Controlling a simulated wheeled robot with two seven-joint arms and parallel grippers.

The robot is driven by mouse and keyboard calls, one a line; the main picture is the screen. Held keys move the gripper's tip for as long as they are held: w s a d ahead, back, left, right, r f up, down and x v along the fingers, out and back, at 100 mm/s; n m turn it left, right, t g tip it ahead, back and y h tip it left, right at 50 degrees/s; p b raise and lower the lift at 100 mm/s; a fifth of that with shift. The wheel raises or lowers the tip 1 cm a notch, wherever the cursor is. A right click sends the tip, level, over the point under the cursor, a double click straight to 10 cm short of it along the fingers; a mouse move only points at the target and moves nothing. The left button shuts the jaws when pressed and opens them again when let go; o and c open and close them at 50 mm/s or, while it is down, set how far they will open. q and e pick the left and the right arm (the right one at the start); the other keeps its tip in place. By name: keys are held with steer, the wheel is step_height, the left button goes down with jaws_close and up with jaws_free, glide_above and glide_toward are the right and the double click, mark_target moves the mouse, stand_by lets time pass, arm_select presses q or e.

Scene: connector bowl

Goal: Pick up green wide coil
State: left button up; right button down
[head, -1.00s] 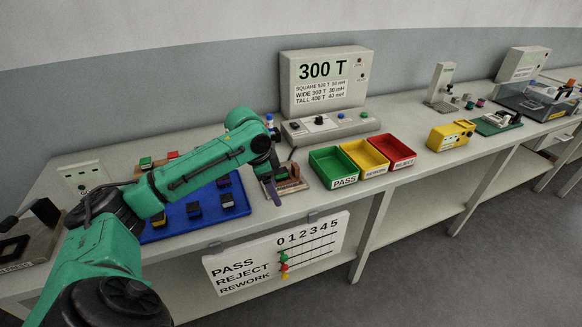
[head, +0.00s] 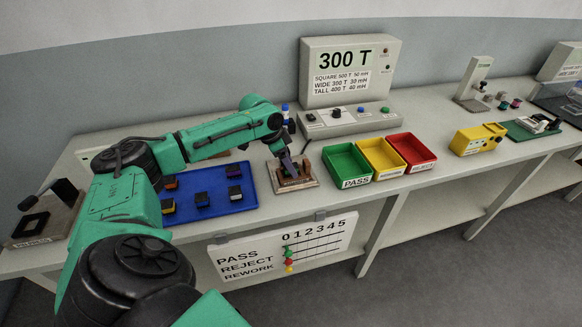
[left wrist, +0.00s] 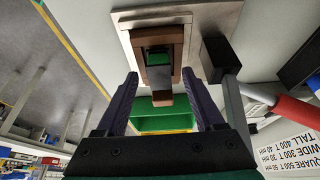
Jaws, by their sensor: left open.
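A green piece (left wrist: 159,58), which looks like the green wide coil, sits inside a brown frame on the test fixture (left wrist: 185,20) in the left wrist view. In the head view the fixture (head: 308,183) stands between the blue tray and the green bin, and my gripper hides the green piece. My left gripper (left wrist: 160,95) is open. Its two dark fingers point toward the fixture, with the brown frame between and just beyond their tips, and nothing held. In the head view the left gripper (head: 289,166) is over the fixture. My right gripper is not in view.
A blue tray (head: 238,205) holds several dark-bodied coils. PASS (head: 350,183), REWORK (head: 388,174) and REJECT (head: 422,165) bins stand right of the fixture. The meter (head: 350,90) reading 300 T stands behind. A black-knobbed press (head: 50,220) is at far left.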

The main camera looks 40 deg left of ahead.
arm_select(q)
steer(key=shift+w+d+f, duration=0.1)
steer(key=shift+f, duration=0.3)
jaws_close()
steer(key=shift+r, duration=0.1)
step_height(320, 180, up, 20)
steer(key=shift+b, duration=0.3)
